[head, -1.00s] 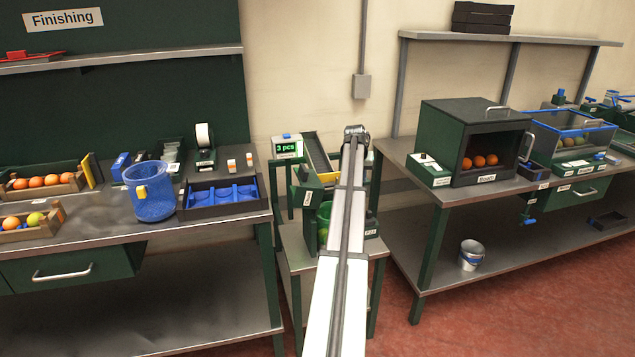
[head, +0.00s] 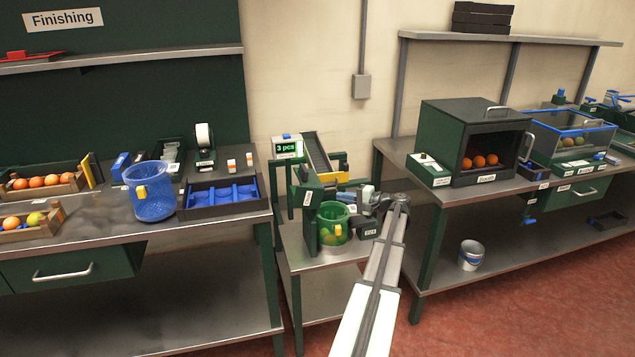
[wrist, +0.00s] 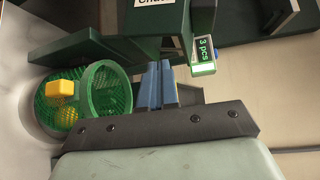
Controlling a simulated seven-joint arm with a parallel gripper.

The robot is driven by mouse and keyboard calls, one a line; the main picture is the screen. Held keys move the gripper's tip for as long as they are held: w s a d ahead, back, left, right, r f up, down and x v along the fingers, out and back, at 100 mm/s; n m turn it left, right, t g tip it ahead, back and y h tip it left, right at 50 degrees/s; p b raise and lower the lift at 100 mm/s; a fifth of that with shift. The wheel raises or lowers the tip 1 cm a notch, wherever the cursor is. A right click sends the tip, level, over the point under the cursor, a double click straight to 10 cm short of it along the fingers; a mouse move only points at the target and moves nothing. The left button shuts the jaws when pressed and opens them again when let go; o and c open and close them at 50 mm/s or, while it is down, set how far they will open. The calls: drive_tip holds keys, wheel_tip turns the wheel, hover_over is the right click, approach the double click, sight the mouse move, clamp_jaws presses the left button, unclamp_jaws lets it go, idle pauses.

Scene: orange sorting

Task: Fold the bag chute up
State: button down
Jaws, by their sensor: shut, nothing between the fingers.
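The chute (head: 308,186) is a dark green part with a small white label, above the green mesh bag (head: 333,226) on the small stand. In the wrist view its dark green body (wrist: 115,42) crosses the top, with a partly cut-off label. The bag (wrist: 85,98), with a yellow tag, is at left there. My gripper (head: 349,197) is just right of the chute, above the bag's right side. Its blue fingers (wrist: 162,84) are together and empty, close to the chute's body. I cannot tell whether they touch it.
A dark inclined ramp (head: 319,155) stands behind the chute, beside a display (head: 286,148) reading "3 pcs". A labelled dark box (head: 367,226) sits right of the bag. The left bench holds a blue mesh basket (head: 150,193); the right bench (head: 402,160) is close to my arm.

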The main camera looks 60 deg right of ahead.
sight(304, 187)
drive_tip(key=w+r+t, duration=0.1)
drive_tip(key=w, duration=0.1)
drive_tip(key=w+a+r+m+t, duration=0.1)
drive_tip(key=w+r, duration=0.1)
drive_tip(key=w, duration=0.1)
drive_tip(key=w+a+r+t+h, duration=0.1)
drive_tip(key=w+r, duration=0.1)
drive_tip(key=w, duration=0.1)
drive_tip(key=shift+w, duration=0.1)
drive_tip(key=shift+w+a+r, duration=0.2)
drive_tip(key=shift+w+a, duration=0.25)
drive_tip(key=shift+w, duration=0.1)
idle(0.5)
drive_tip(key=w+a+n, duration=0.1)
drive_tip(key=w+a+g, duration=0.1)
drive_tip(key=w+a, duration=0.1)
drive_tip(key=w+a+f+n+g, duration=0.1)
drive_tip(key=shift+w+a+n, duration=0.3)
drive_tip(key=shift+a, duration=0.1)
drive_tip(key=shift+w+a+f, duration=0.1)
drive_tip(key=shift+w, duration=0.1)
